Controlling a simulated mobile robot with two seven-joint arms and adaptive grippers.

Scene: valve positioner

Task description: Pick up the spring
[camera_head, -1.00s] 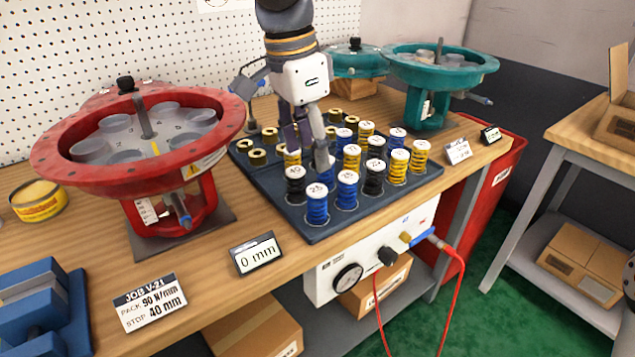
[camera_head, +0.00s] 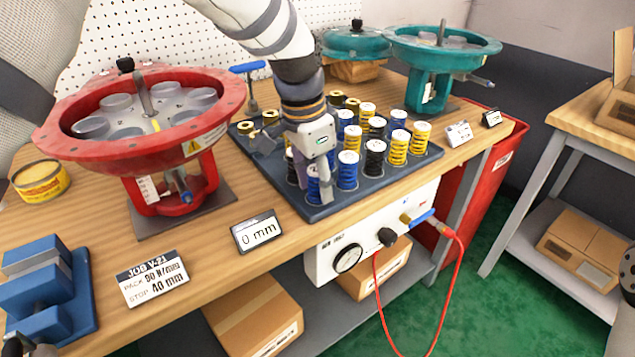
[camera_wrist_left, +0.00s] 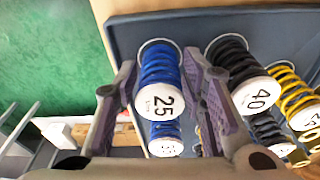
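Blue, black and yellow coil springs with white numbered caps stand upright in a dark tray (camera_head: 335,207). My left gripper (camera_head: 318,185) is low at the tray's front left corner, over a blue spring (camera_head: 313,192). In the left wrist view, the open fingers of my left gripper (camera_wrist_left: 160,105) straddle a blue spring marked 25 (camera_wrist_left: 160,80), with gaps visible on both sides. A black spring marked 40 (camera_wrist_left: 235,70) stands just outside the right finger.
A red valve housing (camera_head: 150,125) stands left of the tray, and teal housings (camera_head: 440,60) stand behind it. Neighbouring springs crowd the gripper. A 0 mm display (camera_head: 257,232) and a job card (camera_head: 152,277) lie near the table's front edge.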

